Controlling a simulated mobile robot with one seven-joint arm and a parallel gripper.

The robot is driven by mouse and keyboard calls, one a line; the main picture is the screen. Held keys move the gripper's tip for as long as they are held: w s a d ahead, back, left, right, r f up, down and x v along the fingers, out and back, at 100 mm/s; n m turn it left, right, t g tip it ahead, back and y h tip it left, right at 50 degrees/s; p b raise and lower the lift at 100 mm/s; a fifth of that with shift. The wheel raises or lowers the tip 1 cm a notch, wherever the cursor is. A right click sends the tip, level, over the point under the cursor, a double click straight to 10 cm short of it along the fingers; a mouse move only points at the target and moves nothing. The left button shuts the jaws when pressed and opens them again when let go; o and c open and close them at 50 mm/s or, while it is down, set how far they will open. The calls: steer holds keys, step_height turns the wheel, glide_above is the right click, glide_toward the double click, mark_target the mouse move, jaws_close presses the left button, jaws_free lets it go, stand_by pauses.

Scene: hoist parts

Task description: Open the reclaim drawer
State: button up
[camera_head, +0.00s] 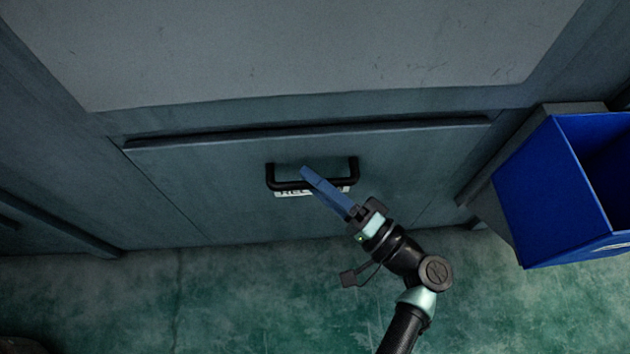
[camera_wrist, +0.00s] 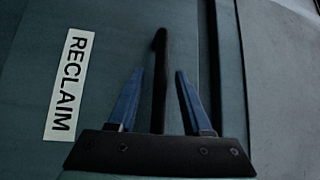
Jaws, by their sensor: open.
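The reclaim drawer (camera_head: 215,185) is a wide grey-green front low in the cabinet, with a dark strip along its top edge. Its black bar handle (camera_head: 271,176) is at the middle, above a white label (camera_head: 290,193) partly hidden by my gripper. In the wrist view the label (camera_wrist: 68,85) reads RECLAIM. My gripper (camera_head: 306,172) reaches the handle from the lower right. In the wrist view my gripper (camera_wrist: 160,73) is open, with its two blue fingers on either side of the handle bar (camera_wrist: 160,60). Gaps show on both sides of the bar.
A blue bin (camera_head: 555,190) stands to the right of the drawer. A pale worktop or panel (camera_head: 300,50) lies above the drawer. The green floor (camera_head: 240,300) in front of the drawer is clear apart from my arm.

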steer(key=shift+w+a, duration=0.1)
jaws_close()
stand_by(1.4)
